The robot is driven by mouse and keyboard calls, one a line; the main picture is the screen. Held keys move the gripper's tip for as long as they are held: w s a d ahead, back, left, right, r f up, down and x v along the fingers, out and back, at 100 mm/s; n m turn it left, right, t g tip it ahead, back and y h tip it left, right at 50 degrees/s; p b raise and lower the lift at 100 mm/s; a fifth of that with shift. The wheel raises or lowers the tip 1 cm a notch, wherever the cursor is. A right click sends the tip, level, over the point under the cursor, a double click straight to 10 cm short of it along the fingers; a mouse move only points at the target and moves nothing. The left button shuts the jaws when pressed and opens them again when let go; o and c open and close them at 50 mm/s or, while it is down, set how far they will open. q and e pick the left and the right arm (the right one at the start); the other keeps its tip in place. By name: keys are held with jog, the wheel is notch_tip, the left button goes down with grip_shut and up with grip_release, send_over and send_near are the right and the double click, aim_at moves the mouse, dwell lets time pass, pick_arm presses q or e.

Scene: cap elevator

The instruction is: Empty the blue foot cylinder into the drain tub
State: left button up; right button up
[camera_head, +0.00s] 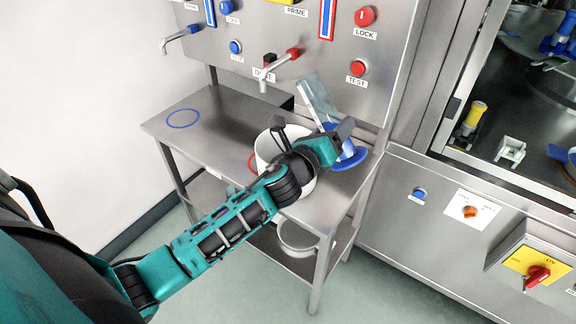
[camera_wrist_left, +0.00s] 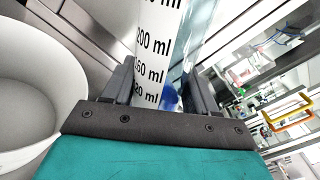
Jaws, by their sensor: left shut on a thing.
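The blue foot cylinder is a clear tube (camera_head: 318,98) with a blue foot (camera_head: 350,160), in the head view at the right end of the steel bench. It leans, its top toward the upper left. My left gripper (camera_head: 325,130) is shut on it; the wrist view shows its printed ml scale (camera_wrist_left: 158,45) between the fingers. I cannot tell how much liquid is inside. The white drain tub (camera_head: 264,148) stands just left of the cylinder, partly hidden by my left wrist. Its rim (camera_wrist_left: 62,100) shows at the left of the wrist view. My right gripper is not in view.
A steel bench (camera_head: 215,140) carries a blue ring mark (camera_head: 183,118) at its free left part. Taps with a red handle (camera_head: 293,53) and a blue handle (camera_head: 194,29) jut from the panel above. A round pan (camera_head: 296,240) sits on the lower shelf.

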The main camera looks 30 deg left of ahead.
pick_arm(q)
jog(key=shift+d, duration=0.1)
jog(key=shift+d+n, duration=0.2)
jog(key=shift+n, duration=0.2)
jog(key=shift+d, duration=0.1)
dwell(0.3)
jog(key=shift+d+n, duration=0.15)
jog(key=shift+n, duration=0.15)
jog(key=shift+f, duration=0.1)
jog(key=shift+d+n, duration=0.25)
jog(key=shift+n, duration=0.25)
jog(key=shift+f, duration=0.1)
jog(key=shift+d+n, duration=0.2)
jog(key=shift+n, duration=0.2)
jog(key=shift+f+b, duration=0.1)
jog(key=shift+b, duration=0.2)
